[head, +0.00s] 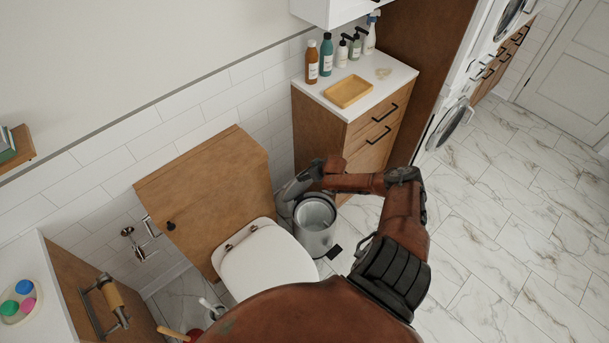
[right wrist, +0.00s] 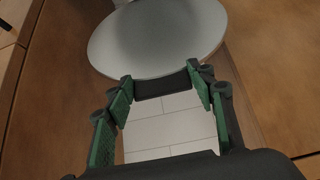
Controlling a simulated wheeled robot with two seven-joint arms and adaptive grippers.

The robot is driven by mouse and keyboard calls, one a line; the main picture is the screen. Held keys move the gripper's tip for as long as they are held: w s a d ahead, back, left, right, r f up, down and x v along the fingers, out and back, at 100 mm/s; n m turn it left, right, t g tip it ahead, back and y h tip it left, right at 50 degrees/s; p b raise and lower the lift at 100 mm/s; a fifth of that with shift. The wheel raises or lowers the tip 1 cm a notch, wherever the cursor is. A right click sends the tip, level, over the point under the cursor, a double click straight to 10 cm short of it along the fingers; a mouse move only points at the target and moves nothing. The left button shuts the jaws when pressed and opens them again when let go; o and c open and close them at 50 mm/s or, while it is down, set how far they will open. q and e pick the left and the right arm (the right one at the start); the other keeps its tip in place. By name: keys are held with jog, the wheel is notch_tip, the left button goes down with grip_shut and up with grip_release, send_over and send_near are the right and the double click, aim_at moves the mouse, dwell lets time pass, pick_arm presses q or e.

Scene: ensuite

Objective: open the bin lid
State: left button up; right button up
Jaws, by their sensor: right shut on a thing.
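The grey metal bin (head: 318,238) stands on the floor between the toilet and the wooden cabinet. Its round top shows open from above in the head view, with a pale inside. The bin lid (head: 296,188) appears raised and tilted at the bin's back, partly hidden by my right gripper (head: 312,176). In the right wrist view the lid is a pale grey disc (right wrist: 158,38) just beyond the fingertips. My right gripper (right wrist: 160,84) is shut on the lid at a dark part by its edge. The exact contact is hard to see. My left gripper is not in view.
The toilet (head: 265,262) is close to the bin's left. The wooden cabinet (head: 319,130), with bottles and a tray (head: 348,91) on top, stands behind it. The black pedal (head: 334,251) is at the bin's front. Marble floor (head: 500,220) is clear on the right.

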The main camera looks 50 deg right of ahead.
jog(key=shift+s+a+f, duration=0.25)
jog(key=shift+s+f, duration=0.1)
jog(key=shift+f, duration=0.15)
jog(key=o, duration=1.7)
jog(key=shift+w+d+f, duration=0.15)
jog(key=v, duration=1.2)
jog(key=shift+w+r, duration=0.15)
jog(key=shift+r, duration=0.15)
